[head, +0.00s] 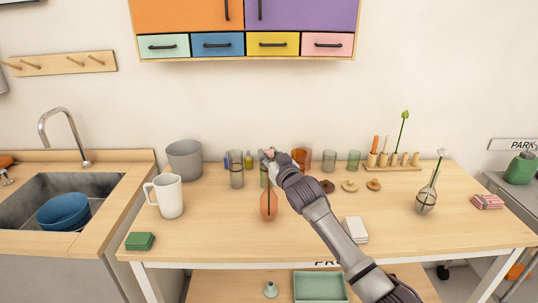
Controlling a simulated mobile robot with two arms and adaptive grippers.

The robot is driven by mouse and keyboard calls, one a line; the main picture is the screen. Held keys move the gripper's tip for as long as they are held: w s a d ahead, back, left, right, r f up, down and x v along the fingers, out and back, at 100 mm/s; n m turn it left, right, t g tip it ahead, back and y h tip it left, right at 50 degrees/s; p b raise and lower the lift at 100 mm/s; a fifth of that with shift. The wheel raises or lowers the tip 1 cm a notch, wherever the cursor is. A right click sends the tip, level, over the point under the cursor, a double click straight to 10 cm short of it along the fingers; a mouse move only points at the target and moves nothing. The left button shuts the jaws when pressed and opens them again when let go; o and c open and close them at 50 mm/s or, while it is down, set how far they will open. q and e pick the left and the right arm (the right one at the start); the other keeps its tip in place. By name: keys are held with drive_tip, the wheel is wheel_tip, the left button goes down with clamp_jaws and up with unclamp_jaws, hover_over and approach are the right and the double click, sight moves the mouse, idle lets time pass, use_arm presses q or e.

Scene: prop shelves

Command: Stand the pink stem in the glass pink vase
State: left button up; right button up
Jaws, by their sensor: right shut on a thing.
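The glass pink vase (268,208) stands upright on the wooden table, a little left of its middle. My right gripper (267,157) is above the vase's mouth, its arm coming in from the lower right. It is shut on the pink stem (269,153), whose small pink head shows at the fingers. A thin dark green line runs down below the gripper and appears to be inside the vase's neck and body. The fingers hide part of the stem, and I cannot tell whether its lower end touches the bottom. My left gripper is not in view.
A clear glass (236,170) stands close left of the vase, with several coloured glasses behind. A white pitcher (170,196) is further left. A white block (355,230) lies right of the vase. Another glass vase (426,201) holds a white flower.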

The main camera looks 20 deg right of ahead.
drive_tip(key=o, duration=0.8)
drive_tip(key=shift+o, duration=0.2)
drive_tip(key=s+d, duration=0.1)
drive_tip(key=s, duration=1.1)
drive_tip(key=shift+d, duration=0.15)
